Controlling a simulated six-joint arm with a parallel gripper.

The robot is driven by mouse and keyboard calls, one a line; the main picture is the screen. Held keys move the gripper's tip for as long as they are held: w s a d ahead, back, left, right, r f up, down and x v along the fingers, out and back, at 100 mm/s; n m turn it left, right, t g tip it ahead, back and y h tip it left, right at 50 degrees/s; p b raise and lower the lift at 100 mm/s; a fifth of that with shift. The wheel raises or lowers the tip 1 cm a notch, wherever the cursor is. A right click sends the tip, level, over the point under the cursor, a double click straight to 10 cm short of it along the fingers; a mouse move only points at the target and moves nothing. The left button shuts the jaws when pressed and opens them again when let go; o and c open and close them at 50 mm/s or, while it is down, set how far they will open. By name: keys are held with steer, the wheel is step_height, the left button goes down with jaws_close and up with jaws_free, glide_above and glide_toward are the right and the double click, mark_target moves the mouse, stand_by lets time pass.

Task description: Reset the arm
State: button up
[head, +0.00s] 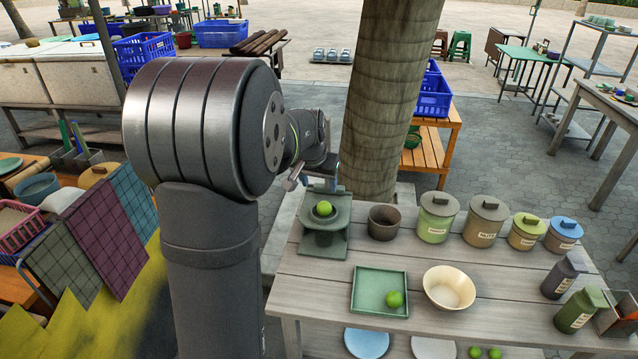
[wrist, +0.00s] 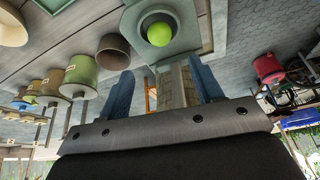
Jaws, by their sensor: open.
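My gripper (wrist: 162,88) is open in the wrist view, its two blue fingers spread with nothing held between them. In the head view my gripper (head: 328,168) is partly hidden by my arm and hangs above the back left of the grey wooden table (head: 320,275). Close to it stands a grey-green stand (head: 324,236) with a green ball (head: 323,208) in its round cup. The stand also shows at the top of the wrist view (wrist: 190,35), beyond the fingers. A dark brown clay bowl (head: 383,222) stands right of the stand, apart from the gripper.
Several lidded jars (head: 437,218) line the table's back right. A green tray (head: 368,292) holds another green ball (head: 394,299), beside a cream bowl (head: 449,288). Dark bottles (head: 563,275) stand at the right edge. A thick trunk (head: 385,100) rises just behind the table.

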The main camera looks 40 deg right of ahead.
mark_target(324, 204)
steer(key=shift+f, duration=0.15)
steer(key=x, duration=1.2)
steer(key=shift+a, duration=0.1)
steer(key=shift+r, duration=1.4)
steer(key=shift+f, duration=0.1)
